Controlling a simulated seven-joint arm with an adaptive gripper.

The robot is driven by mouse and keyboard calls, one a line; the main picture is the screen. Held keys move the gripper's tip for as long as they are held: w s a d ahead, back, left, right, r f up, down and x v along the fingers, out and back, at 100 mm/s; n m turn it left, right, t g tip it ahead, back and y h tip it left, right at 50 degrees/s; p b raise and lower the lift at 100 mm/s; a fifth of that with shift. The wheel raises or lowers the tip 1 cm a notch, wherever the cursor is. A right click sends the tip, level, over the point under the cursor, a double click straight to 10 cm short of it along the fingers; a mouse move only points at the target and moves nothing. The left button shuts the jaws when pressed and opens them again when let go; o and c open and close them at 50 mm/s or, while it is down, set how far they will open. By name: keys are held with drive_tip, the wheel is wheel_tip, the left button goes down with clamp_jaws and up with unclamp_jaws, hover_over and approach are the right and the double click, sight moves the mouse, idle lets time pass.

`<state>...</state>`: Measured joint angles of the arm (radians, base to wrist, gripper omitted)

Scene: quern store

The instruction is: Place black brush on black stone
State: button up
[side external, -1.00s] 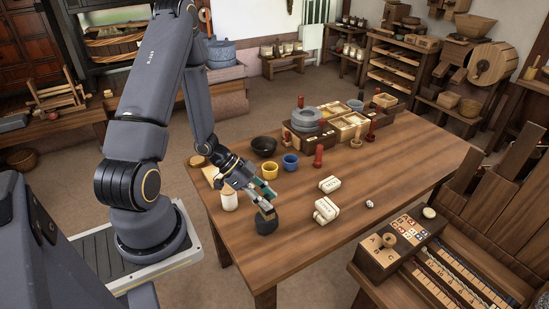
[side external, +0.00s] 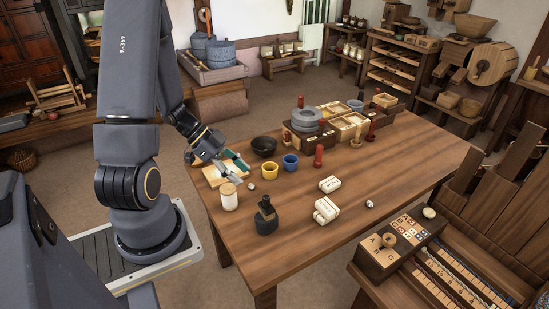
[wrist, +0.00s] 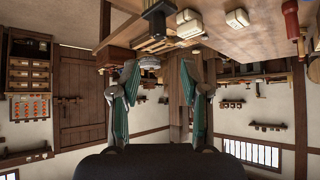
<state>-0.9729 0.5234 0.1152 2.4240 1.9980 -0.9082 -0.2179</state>
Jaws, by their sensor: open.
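The black brush (side external: 265,205) appears as a narrow dark upper part with a small light detail near its top. It stands upright on the wider, rough black stone (side external: 266,223) near the table's front left edge. Their exact contact line is hard to make out, dark against dark. The dark pair also shows at the top of the wrist view (wrist: 155,22). My gripper (side external: 240,172) is apart from them, up and to the left, above the table. Its green-padded fingers are spread with nothing between them in the wrist view (wrist: 158,78).
Yellow (side external: 269,170) and blue (side external: 290,162) cups and a black bowl (side external: 264,146) stand behind. White blocks (side external: 326,210) lie right of the stone.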

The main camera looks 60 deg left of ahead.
drive_tip(key=w+a+r+n+t+y, duration=0.1)
drive_tip(key=w+a+r+y, duration=0.5)
drive_tip(key=w+r, duration=0.1)
wheel_tip(320, 180, up, 10)
drive_tip(key=w+n+t+y, duration=0.1)
drive_tip(key=w+n+y, duration=0.1)
drive_tip(key=n+y, duration=0.25)
drive_tip(key=s+d+r+n+g+h, duration=0.1)
drive_tip(key=s+d+r+h, duration=0.1)
drive_tip(key=s+d, duration=0.4)
drive_tip(key=s+d+r+n+g+h, duration=0.1)
drive_tip(key=s+d, duration=0.5)
drive_tip(key=d, duration=0.7)
drive_tip(key=shift+s+r+n+g+h, duration=0.3)
drive_tip(key=shift+r+n+g+h, duration=0.1)
drive_tip(key=shift+r+n+h, duration=0.3)
